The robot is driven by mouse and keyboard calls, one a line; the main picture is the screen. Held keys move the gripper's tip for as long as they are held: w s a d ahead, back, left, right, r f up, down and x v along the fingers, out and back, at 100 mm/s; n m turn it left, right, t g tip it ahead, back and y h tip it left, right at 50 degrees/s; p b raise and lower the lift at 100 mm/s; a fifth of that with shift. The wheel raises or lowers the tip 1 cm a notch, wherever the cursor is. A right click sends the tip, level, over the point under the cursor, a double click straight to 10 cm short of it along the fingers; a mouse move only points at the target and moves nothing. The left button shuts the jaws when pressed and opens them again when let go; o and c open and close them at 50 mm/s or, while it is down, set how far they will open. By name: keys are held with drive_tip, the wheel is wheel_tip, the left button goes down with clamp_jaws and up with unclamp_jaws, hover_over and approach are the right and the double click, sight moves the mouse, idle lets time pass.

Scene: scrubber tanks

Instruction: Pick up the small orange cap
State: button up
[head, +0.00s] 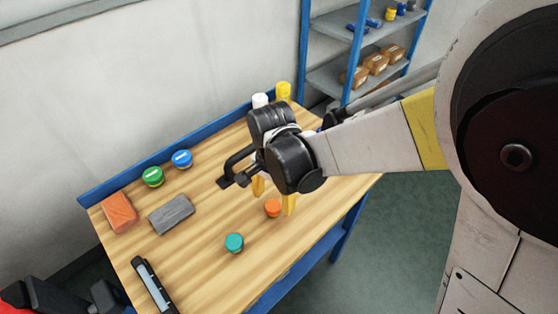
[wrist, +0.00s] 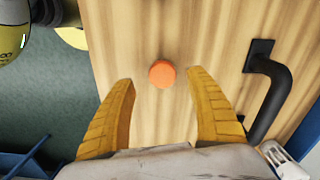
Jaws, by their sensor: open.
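The small orange cap (head: 272,207) sits on the wooden workbench (head: 205,240), near its front right edge. In the wrist view the orange cap (wrist: 162,74) lies on the wood, ahead of and between the two yellow fingers. My gripper (head: 273,200) is above the bench with its fingers pointing down, close to the cap. In the wrist view my gripper (wrist: 164,90) is open, with a wide gap and nothing between the fingertips. The cap is fully visible there and appears untouched.
A teal cap (head: 234,243) stands left of the orange cap. Green (head: 153,176) and blue (head: 182,159) caps, an orange block (head: 120,212) and a grey block (head: 171,214) lie farther left. White (head: 260,100) and yellow (head: 284,91) items stand behind my gripper. A blue shelf (head: 353,50) stands beyond.

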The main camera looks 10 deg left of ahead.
sight(272, 206)
drive_tip(key=f+b, duration=0.2)
drive_tip(key=f, duration=0.3)
drive_tip(key=shift+a+f+b, duration=0.1)
drive_tip(key=shift+a+b, duration=0.1)
drive_tip(key=shift+b, duration=0.2)
drive_tip(key=c, duration=1.1)
drive_tip(key=shift+o, duration=0.2)
drive_tip(key=shift+r, duration=0.2)
